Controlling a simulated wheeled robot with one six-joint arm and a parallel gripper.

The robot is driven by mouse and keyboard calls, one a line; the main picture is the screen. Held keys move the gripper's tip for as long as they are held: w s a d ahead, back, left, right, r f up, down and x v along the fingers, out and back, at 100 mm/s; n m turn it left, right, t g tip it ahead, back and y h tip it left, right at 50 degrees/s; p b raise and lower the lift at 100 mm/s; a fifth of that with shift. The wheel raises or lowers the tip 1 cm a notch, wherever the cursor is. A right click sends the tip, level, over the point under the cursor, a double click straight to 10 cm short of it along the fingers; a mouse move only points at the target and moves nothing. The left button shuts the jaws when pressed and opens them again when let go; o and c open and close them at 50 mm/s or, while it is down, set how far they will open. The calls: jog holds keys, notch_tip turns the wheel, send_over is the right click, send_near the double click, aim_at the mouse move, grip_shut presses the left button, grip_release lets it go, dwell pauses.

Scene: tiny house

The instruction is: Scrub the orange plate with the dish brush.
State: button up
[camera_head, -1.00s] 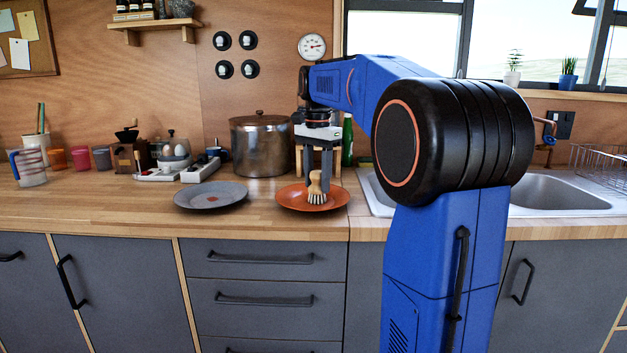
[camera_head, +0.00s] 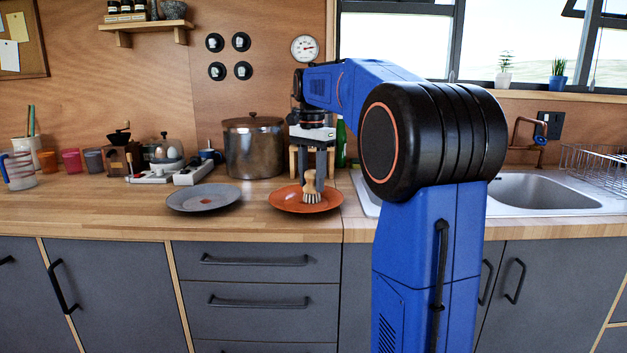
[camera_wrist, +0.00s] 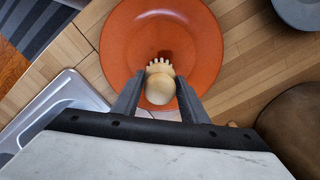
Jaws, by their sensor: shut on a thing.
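The orange plate (camera_head: 284,203) lies on the wooden counter, left of the sink. It fills the upper middle of the wrist view (camera_wrist: 125,40). My gripper (camera_head: 311,172) points down over the plate and is shut on the dish brush (camera_head: 310,190). The brush has a pale wooden handle and light bristles. It is upright, bristles down, over the plate's middle, and appears to touch it. In the wrist view the round top of the brush (camera_wrist: 159,89) sits between the two fingers. A small dark red spot shows on the plate just beyond the bristles.
A grey plate (camera_head: 203,198) lies to the left of the orange one. A large metal pot (camera_head: 254,148) stands behind. The sink (camera_head: 545,192) is to the right, with a wire dish rack (camera_head: 592,165) beside it. The front left counter is clear.

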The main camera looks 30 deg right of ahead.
jog(key=shift+w+a+f, duration=0.1)
jog(key=shift+w+a, duration=0.4)
jog(key=shift+w, duration=0.2)
jog(key=shift+a, duration=0.1)
jog(key=shift+w+a, duration=0.2)
jog(key=shift+a, duration=0.7)
jog(key=shift+s+a+r, duration=0.2)
jog(key=shift+s+a, duration=0.35)
jog(key=shift+a, duration=0.25)
jog(key=shift+s, duration=0.1)
